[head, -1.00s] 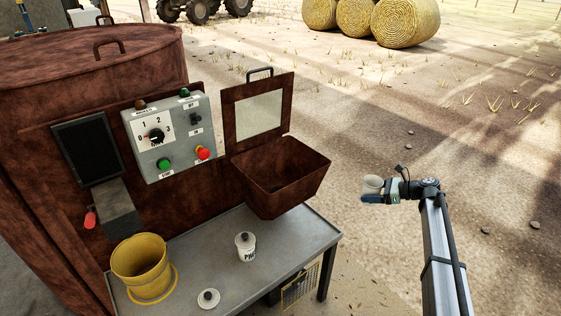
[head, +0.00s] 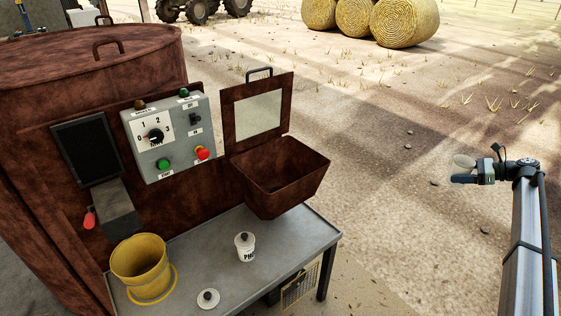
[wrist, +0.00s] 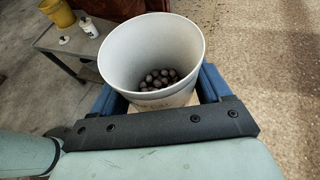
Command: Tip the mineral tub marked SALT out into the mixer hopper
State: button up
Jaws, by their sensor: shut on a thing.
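My gripper (head: 466,179) is shut on a white open tub (wrist: 122,52), out in the air well to the right of the mixer hopper (head: 284,178). In the wrist view the tub stands between the blue jaw pads with dark round lumps (wrist: 157,79) at its bottom. The marking on its near side is too unclear to read. In the head view the tub (head: 463,160) looks pale and small. The hopper is a rusty brown open box on the mixer's side, with its flap (head: 240,128) raised behind it.
A grey table (head: 222,270) below the hopper bears a yellow bucket (head: 141,265), a white lidded pot (head: 246,252) with lettering beginning PH, and a loose white lid (head: 208,299). A control panel (head: 178,150) is left of the hopper. The ground between hopper and gripper is clear.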

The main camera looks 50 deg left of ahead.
jog(key=w+a+v, duration=0.1)
jog(key=w+v, duration=0.2)
jog(key=v, duration=1.8)
jog(key=s+a+f+n+g+h, duration=0.1)
jog(key=s+a, duration=0.3)
jog(key=a, duration=0.8)
jog(key=s+a+n+g, duration=0.1)
jog(key=s+a, duration=0.3)
jog(key=a, duration=0.9)
jog(key=s+a+f+n+g+h, duration=0.1)
jog(key=s+a, duration=0.3)
jog(key=a, duration=0.8)
jog(key=s+a+f+n+g+h, duration=0.2)
jog(key=s+a+n+g+h, duration=0.1)
jog(key=s+a, duration=2.5)
jog(key=a+n, duration=0.1)
jog(key=a, duration=0.3)
jog(key=shift+s, duration=0.2)
jog(key=shift+f, duration=0.15)
jog(key=shift+s+d, duration=0.1)
jog(key=shift+s, duration=0.05)
